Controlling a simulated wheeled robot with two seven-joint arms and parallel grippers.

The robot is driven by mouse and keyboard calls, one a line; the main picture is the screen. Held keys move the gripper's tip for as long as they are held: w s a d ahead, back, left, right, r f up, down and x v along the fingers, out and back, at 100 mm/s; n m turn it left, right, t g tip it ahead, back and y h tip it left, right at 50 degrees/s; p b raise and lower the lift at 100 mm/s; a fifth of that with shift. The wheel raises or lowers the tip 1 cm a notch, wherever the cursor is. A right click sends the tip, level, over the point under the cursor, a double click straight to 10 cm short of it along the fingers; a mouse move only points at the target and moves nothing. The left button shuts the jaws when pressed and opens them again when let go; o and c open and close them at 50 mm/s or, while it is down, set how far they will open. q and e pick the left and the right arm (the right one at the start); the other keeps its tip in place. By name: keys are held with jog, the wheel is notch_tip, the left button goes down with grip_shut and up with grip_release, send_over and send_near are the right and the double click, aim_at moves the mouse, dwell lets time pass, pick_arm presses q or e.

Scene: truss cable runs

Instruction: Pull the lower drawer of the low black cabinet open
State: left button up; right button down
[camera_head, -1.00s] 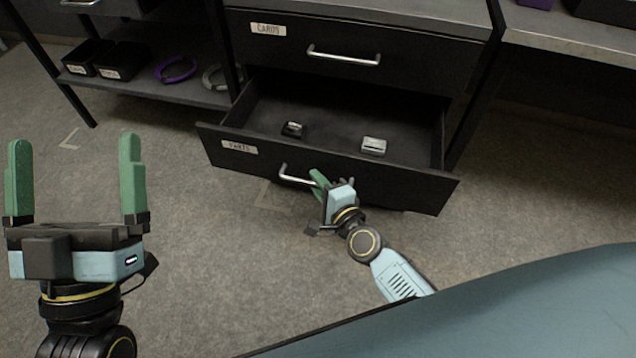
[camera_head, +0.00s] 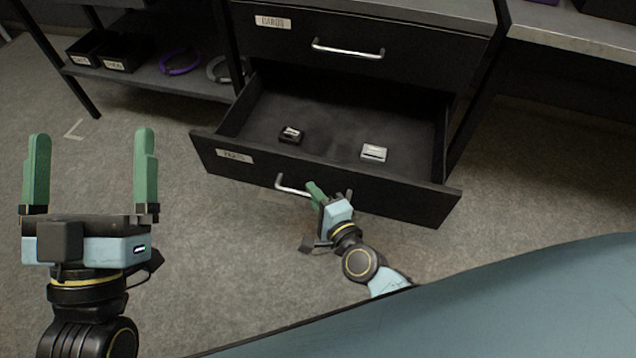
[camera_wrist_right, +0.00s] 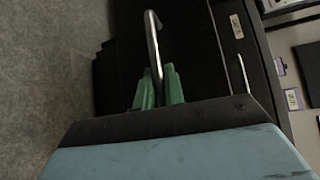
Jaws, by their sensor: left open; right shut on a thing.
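The low black cabinet (camera_head: 300,60) has an upper drawer with a silver handle (camera_head: 347,48), which is shut. The lower drawer (camera_head: 330,182) stands well open, with a black item (camera_head: 291,134) and a silver-grey item (camera_head: 373,153) on its floor. My right gripper (camera_head: 312,190) is at the front of the lower drawer and shut on its silver handle (camera_head: 284,183). In the right wrist view the green fingers (camera_wrist_right: 157,88) close around the handle bar (camera_wrist_right: 152,45). My left gripper (camera_head: 90,175) is open and empty, fingers pointing up, left of the drawer.
A shelf (camera_head: 160,82) at the left holds black bins (camera_head: 122,52), a purple ring (camera_head: 180,62) and a grey ring (camera_head: 222,69). A bench (camera_head: 575,35) stands at the right. Carpet (camera_head: 215,270) is clear before the drawer.

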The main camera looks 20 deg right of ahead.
jog(key=c, duration=1.8)
grip_release()
jog(key=shift+w, duration=0.1)
jog(key=shift+o, duration=0.2)
jog(key=shift+s+d, duration=0.1)
jog(key=shift+s, duration=0.15)
pick_arm(q)
notch_tip(320, 180, down, 9)
jog(key=w+g+y+p, duration=0.2)
jog(key=g, duration=0.4)
jog(key=shift+a+g+p, duration=0.3)
jog(key=shift+a+p, duration=0.1)
jog(key=shift+a, duration=0.05)
pick_arm(e)
jog(key=v, duration=1.3)
jog(key=shift+w+r, duration=0.1)
